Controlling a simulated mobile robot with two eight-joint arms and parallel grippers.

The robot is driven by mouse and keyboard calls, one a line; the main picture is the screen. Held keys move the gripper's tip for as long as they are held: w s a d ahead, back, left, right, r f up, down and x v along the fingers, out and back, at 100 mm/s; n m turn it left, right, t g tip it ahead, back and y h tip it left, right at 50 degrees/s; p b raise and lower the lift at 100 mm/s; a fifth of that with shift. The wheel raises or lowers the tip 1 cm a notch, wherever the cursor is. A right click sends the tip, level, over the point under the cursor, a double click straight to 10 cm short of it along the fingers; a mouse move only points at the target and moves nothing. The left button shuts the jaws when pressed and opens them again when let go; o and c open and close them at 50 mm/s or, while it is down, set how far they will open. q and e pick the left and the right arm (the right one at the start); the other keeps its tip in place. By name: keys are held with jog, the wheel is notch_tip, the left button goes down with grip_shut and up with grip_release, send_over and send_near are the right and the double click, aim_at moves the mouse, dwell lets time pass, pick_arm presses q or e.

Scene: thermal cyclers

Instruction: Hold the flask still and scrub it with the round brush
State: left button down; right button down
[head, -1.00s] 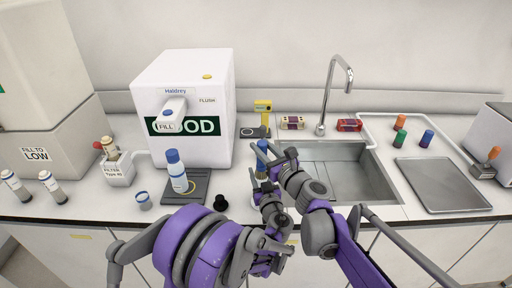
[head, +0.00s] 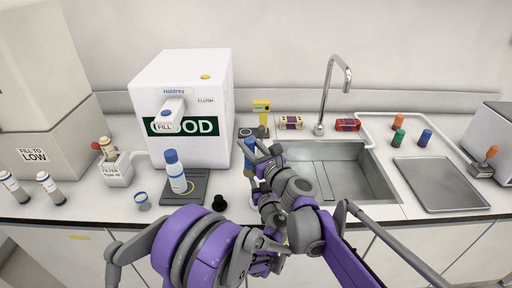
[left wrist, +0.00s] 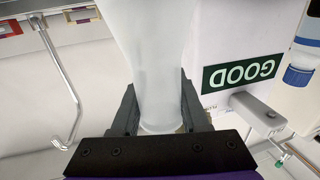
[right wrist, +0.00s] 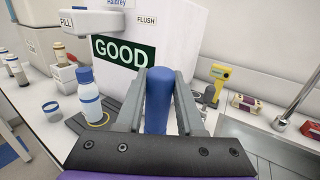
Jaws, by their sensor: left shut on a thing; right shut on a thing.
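The flask (left wrist: 158,60) is pale and translucent and fills the upper middle of the left wrist view. My left gripper (left wrist: 160,115) is shut on it, one finger on each side. In the head view the flask is mostly hidden behind my arms. My right gripper (right wrist: 161,90) is shut on a blue upright handle (right wrist: 158,105), which I take as the round brush's. The blue handle also shows in the head view (head: 250,148), above where the arms meet. The brush head is hidden, so I cannot tell whether it touches the flask.
A white machine marked GOOD (head: 190,95) stands behind, left of the arms. The sink (head: 345,180) and a metal tray (head: 438,185) lie to the right.

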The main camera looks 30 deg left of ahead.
jog(key=shift+r, duration=3.6)
pick_arm(q)
jog(key=shift+c, duration=1.6)
grip_release()
jog(key=v, duration=1.2)
pick_arm(e)
jog(key=shift+f, duration=0.1)
